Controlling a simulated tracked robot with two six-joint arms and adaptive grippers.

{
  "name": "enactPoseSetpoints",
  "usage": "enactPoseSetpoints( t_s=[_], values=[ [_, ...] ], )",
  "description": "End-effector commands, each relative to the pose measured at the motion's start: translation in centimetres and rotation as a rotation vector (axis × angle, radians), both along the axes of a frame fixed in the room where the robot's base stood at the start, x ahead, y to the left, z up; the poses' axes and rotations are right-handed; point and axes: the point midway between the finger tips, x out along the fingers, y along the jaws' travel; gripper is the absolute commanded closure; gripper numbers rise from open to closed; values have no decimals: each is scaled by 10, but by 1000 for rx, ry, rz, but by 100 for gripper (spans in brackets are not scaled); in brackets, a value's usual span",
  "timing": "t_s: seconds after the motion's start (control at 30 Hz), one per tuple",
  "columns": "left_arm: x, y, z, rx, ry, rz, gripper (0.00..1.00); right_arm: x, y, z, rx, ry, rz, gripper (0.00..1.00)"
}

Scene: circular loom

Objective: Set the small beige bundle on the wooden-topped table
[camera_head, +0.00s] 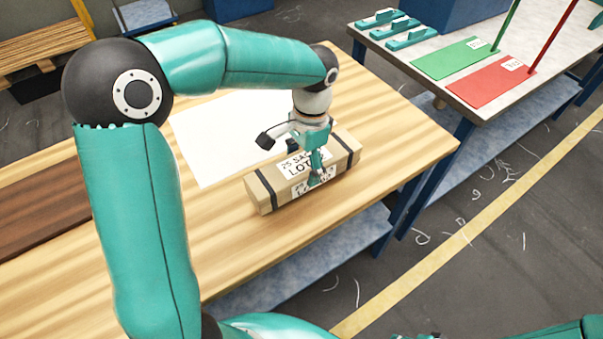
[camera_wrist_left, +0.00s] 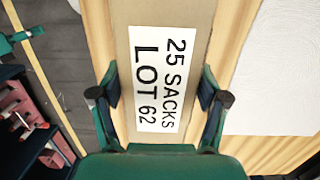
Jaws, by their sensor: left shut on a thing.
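The small beige bundle (camera_head: 268,190) is a long block with two dark straps and white labels reading "25 SACKS LOT 62". It is at the right part of the wooden-topped table (camera_head: 410,150), close above or on its top; I cannot tell whether it touches. My left gripper (camera_head: 318,175) comes down from above and is shut on the bundle's middle. In the left wrist view the bundle (camera_wrist_left: 200,30) lies between the two fingers (camera_wrist_left: 160,95).
A white sheet (camera_head: 215,140) lies on the table beside the bundle. A dark brown board (camera_head: 40,205) lies at the left. A second table at the upper right holds a green mat (camera_head: 450,58), a red mat (camera_head: 492,83) and several teal tools (camera_head: 393,27). A wooden pallet (camera_head: 40,45) is at the upper left.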

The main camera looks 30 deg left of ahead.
Motion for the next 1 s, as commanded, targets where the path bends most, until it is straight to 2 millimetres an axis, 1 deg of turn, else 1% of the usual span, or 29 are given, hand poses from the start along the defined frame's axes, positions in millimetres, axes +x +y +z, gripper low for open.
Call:
enactPoseSetpoints(
  t_s=[0.2,0.3,0.6,0.63,0.77,0.8,1.0],
  values=[
    [0,0,-29,0,3,0,84,0,0,0,0,0,0,60],
    [0,0,-38,0,2,0,84,0,0,0,0,0,0,60],
    [0,0,-39,0,0,-1,84,0,0,-1,0,0,0,60],
    [0,-1,-40,0,2,-1,24,0,0,-1,0,0,0,60],
    [0,-1,-40,-1,1,-1,2,0,0,-1,0,0,0,60],
    [0,-1,-40,-1,1,-1,0,0,0,-1,0,0,0,60],
    [0,-1,-40,-1,1,-1,0,0,0,-1,0,0,0,60]
  ],
)
